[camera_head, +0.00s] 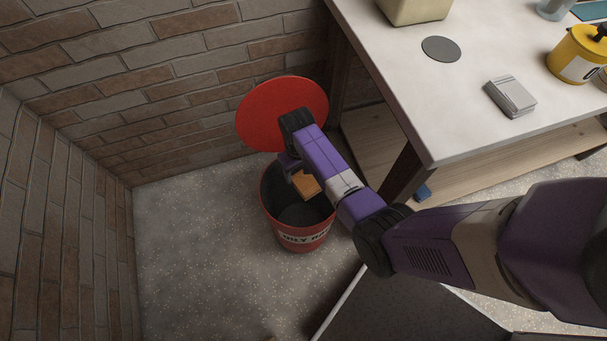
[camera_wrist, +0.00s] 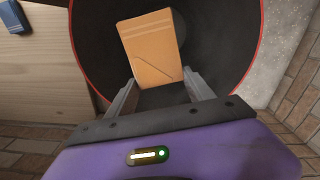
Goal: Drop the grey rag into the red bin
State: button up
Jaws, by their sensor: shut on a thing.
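The red bin (camera_head: 298,238) stands on the floor by the brick wall, its round red lid (camera_head: 270,110) tipped up behind it. The bin's red rim (camera_wrist: 262,45) and dark inside fill much of the wrist view. My gripper (camera_wrist: 163,88) is over the bin's mouth, pointing down into it. It is shut on an orange folded rag (camera_wrist: 150,50), which also shows in the head view (camera_head: 306,185) within the opening. The rag in my gripper looks orange, not grey. A grey folded rag (camera_head: 511,97) lies on the white table top.
The white table (camera_head: 440,125) stands right of the bin, with a wooden lower shelf (camera_head: 500,165). A blue folded item (camera_head: 423,192) lies on that shelf. A yellow canister (camera_head: 580,55) and a dark disc (camera_head: 441,49) are on top. Floor left of the bin is clear.

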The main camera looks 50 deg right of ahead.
jog(key=o, duration=1.3)
jog(key=shift+c, duration=0.2)
jog(key=shift+r, duration=0.1)
notch_tip(320, 180, up, 8)
jog(key=shift+f+p, duration=0.15)
jog(key=shift+p, duration=0.7)
